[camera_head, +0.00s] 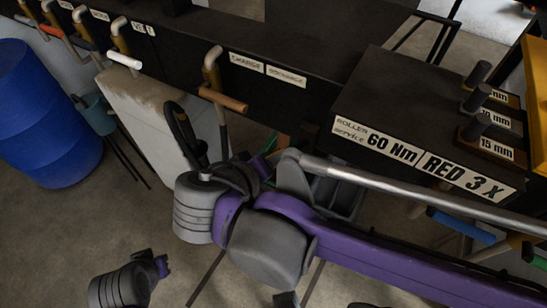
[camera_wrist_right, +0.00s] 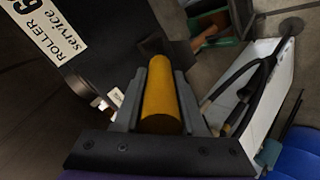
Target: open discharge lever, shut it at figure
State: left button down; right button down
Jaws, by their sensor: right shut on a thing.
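In the wrist view my right gripper (camera_wrist_right: 164,66) is closed around a yellow cylindrical handle (camera_wrist_right: 160,100), with one grey finger on each side. In the head view my right arm (camera_head: 400,252) comes in from the right, and its wrist hides the gripped handle. A brass lever (camera_head: 212,68) with a tan handle (camera_head: 223,100) hangs at the dark bench's front. Beside it are a CHARGE label (camera_head: 246,61) and a second label (camera_head: 286,75), blurred. I cannot tell whether the gripped handle belongs to this lever. A grey and purple part of mine shows at bottom left; no left gripper fingers show.
More levers, one with a white handle (camera_head: 124,61), line the bench to the left. A blue barrel (camera_head: 42,115) and a white box (camera_head: 155,115) with a black loop (camera_head: 181,130) stand below. A ROLLER service block (camera_head: 375,95) stands right. Floor shows at lower left.

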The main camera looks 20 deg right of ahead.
jog(key=c, duration=0.5)
grip_release()
jog(key=v, duration=1)
jog(key=shift+s+a+r, duration=0.2)
jog(key=shift+a, duration=0.05)
